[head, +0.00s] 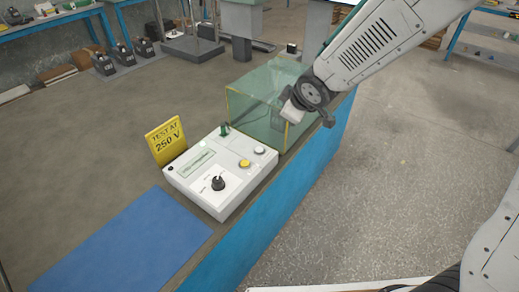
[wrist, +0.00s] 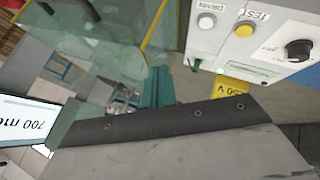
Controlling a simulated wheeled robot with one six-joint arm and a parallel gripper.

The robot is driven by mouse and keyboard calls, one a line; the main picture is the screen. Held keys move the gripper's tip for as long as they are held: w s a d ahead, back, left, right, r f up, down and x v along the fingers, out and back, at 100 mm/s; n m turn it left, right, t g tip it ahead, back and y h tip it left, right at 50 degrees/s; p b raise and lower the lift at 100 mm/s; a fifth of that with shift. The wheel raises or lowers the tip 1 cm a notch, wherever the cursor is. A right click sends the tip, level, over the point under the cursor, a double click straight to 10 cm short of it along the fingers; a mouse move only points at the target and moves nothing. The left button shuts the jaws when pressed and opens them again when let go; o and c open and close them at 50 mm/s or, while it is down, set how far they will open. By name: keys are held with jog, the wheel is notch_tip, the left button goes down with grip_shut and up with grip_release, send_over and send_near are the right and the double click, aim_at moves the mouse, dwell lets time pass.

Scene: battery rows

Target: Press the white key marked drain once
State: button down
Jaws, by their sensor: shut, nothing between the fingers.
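The white drain key (head: 260,150) is a small round button at the right corner of a white tester box (head: 232,202). In the wrist view the white key (wrist: 206,21) shows at the top, beside its drain label. The yellow key marked test (wrist: 244,30) sits next to it. My gripper (head: 327,119) is shut and empty, above and apart from the box, by the clear green case.
A clear green case (head: 253,103) stands just behind the box. A yellow sign reading TEST AT 250 V (head: 165,141) stands at its left. The box also carries a black knob (head: 218,183) and a green post (head: 224,129). A blue mat (head: 140,245) lies in front.

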aim_at(262, 151)
jog(key=w+a+f+n+y, duration=0.1)
jog(key=a+f+n+y, duration=0.1)
jog(key=a+f, duration=0.2)
jog(key=a, duration=0.3)
jog(key=shift+w+f+n, duration=0.25)
jog(key=shift+n, duration=0.15)
jog(key=shift+d+f, duration=0.1)
jog(key=shift+f, duration=4.3)
jog(key=shift+f, duration=0.1)
jog(key=shift+f, duration=0.3)
jog(key=shift+f, duration=0.4)
jog(key=shift+r, duration=0.85)
